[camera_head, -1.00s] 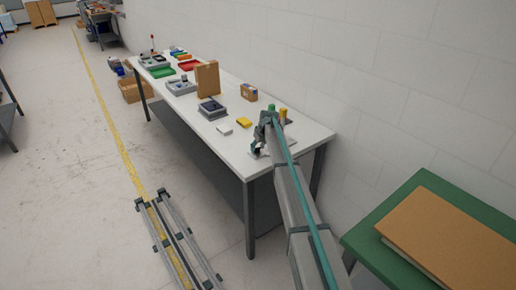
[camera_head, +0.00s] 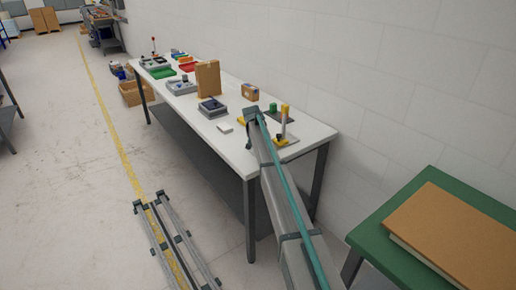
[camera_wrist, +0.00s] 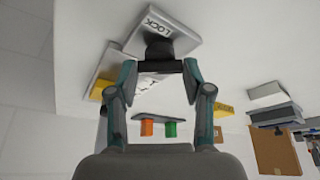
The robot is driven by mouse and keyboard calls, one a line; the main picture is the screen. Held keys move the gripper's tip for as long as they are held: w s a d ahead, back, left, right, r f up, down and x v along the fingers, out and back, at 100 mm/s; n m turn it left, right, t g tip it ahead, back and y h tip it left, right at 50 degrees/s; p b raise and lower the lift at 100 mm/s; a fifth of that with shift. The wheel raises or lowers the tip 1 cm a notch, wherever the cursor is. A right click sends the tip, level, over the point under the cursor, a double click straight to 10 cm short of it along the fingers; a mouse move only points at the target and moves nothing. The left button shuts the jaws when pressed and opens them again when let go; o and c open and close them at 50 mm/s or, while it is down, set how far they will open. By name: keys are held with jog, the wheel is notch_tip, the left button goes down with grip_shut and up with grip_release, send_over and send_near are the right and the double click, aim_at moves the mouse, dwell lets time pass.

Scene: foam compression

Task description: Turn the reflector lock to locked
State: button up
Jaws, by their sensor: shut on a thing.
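In the wrist view, a pale plate lettered LOCK (camera_wrist: 173,32) carries a dark knob (camera_wrist: 158,47). The knob appears to be the reflector lock. My gripper (camera_wrist: 158,66) has its fingertips closed in at the knob and is shut on it. The fingers partly cover the knob, and its exact turn is hard to read. In the head view, my arm's end (camera_head: 252,117) is over the near part of the white table and hides the lock and the fingertips.
A grey plate (camera_head: 292,138) with a yellow-topped post (camera_head: 284,110) and a green cylinder (camera_head: 272,107) stand right of my arm. A white block (camera_head: 224,128), a dark-topped device (camera_head: 212,109) and an upright brown board (camera_head: 207,78) are to the left. The white table (camera_head: 235,150) has a bare front strip.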

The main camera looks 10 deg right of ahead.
jog(key=m, duration=0.1)
jog(key=m+h+b, duration=0.1)
jog(key=m, duration=0.1)
jog(key=m+g+b, duration=0.1)
jog(key=shift+w+a+f+m, duration=0.1)
jog(key=shift+w+a+m, duration=0.1)
jog(key=shift+w+m, duration=0.1)
jog(key=shift+m+g+h+b, duration=0.4)
jog(key=shift+m+g+b, duration=0.25)
jog(key=shift+m, duration=0.85)
jog(key=o, duration=1.2)
jog(key=shift+c, duration=0.2)
jog(key=shift+s, duration=0.1)
jog(key=v, duration=1.2)
jog(key=shift+a, duration=0.15)
